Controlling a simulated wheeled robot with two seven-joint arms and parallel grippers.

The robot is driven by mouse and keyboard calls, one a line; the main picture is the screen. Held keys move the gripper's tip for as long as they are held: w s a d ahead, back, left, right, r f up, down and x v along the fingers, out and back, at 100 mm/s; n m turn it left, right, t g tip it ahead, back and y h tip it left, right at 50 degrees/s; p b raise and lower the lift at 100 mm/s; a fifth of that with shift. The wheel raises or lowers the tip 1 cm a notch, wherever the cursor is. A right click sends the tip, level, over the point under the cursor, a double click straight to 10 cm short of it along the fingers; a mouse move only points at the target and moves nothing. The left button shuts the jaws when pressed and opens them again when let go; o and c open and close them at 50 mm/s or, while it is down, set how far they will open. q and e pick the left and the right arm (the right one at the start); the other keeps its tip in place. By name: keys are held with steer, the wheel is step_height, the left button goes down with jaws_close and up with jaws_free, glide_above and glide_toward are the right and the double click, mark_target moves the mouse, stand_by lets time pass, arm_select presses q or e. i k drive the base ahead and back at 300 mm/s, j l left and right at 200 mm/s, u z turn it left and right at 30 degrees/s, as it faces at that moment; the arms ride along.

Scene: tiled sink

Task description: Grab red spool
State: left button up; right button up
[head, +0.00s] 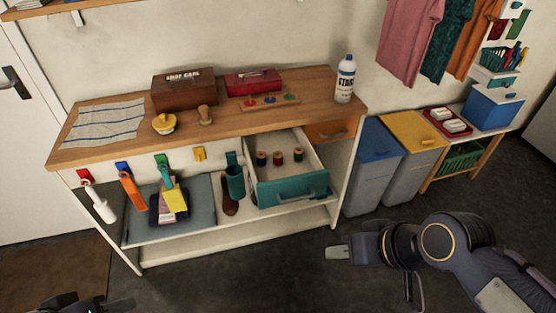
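A red spool (278,158) stands in the pulled-out teal-fronted drawer (292,190) of the wooden-topped bench. It is between a dark blue spool (261,158) on its left and a green spool (298,155) on its right. My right gripper (338,253) is low in front of the bench, below and right of the drawer, well apart from the spools. I see it from the side and cannot tell its opening. My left gripper (88,303) is at the bottom left edge, partly cut off, far from the drawer. Its opening is unclear.
The bench top (330,112) holds a brown box (183,92), a red box (253,82), a peg board (270,101) and a white bottle (345,80). Tools hang along the bench front left of the drawer. Bins (372,172) stand to its right. The floor in front is clear.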

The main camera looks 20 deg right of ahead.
mark_target(277, 155)
steer(key=k, duration=0.45)
steer(key=u, duration=0.4)
steer(key=k+u, duration=0.1)
steer(key=u, duration=0.75)
steer(key=k+j+u, duration=0.1)
steer(key=u, duration=0.35)
steer(key=l+u, duration=0.1)
steer(key=l, duration=0.45)
steer(key=k+l+u, duration=0.1)
steer(key=l, duration=0.45)
steer(key=l+u, duration=0.15)
steer(key=l, duration=0.4)
steer(key=k+l+u, duration=0.1)
steer(key=l, duration=0.4)
steer(key=k+l+u, duration=0.1)
steer(key=l, duration=0.4)
steer(key=k+l, duration=0.1)
steer(key=l, duration=0.2)
steer(key=k+l, duration=0.1)
steer(key=l, duration=0.5)
steer(key=k, duration=0.05)
